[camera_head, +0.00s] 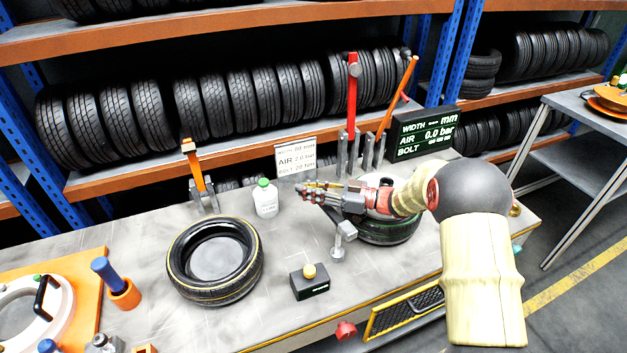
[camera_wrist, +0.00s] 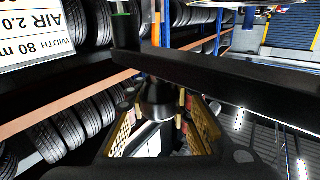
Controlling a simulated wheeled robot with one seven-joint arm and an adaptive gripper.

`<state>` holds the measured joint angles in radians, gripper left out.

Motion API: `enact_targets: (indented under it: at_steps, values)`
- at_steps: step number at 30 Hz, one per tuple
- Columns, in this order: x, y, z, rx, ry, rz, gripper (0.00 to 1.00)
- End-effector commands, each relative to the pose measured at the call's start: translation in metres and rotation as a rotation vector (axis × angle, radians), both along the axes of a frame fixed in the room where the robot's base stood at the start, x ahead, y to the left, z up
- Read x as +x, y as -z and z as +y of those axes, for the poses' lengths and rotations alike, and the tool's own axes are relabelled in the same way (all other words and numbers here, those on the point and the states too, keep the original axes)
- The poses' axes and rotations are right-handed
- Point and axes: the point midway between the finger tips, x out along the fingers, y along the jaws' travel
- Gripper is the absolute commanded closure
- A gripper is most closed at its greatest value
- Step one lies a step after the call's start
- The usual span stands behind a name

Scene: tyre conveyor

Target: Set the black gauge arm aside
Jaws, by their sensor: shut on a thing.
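In the wrist view the black gauge arm (camera_wrist: 235,85) is a long dark bar crossing the upper right of the picture. A short metallic cylinder shows under its near end, between the yellow finger pads. My gripper (camera_wrist: 160,108) is shut on it there. In the head view my gripper (camera_head: 312,193) is above the bench, left of the tyre under my arm. Fingers and arm hide most of the gauge arm in that view.
A tyre (camera_head: 215,262) lies left on the bench (camera_head: 270,325), another tyre (camera_head: 388,230) under my arm. A white bottle (camera_head: 265,199), upright levers (camera_head: 352,95) and a sign (camera_head: 297,158) stand behind. A black button box (camera_head: 310,283) is in front. Bench around it is partly clear.

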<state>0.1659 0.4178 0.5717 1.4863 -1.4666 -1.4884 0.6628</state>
Motion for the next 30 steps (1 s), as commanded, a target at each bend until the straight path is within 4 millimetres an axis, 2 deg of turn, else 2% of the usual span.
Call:
enact_targets:
  at_steps: [9,22,23,30]
  values:
    - [-0.0065,-0.0015,0.0083,0.000,-0.082,-0.003,1.00]
    - [-0.0076,-0.0012,0.0093,0.001,-0.090,-0.003,1.00]
    - [-0.0075,-0.0013,0.0092,0.001,-0.090,-0.003,0.80]
    - [-0.0077,-0.0008,0.0090,0.000,-0.089,-0.002,0.67]
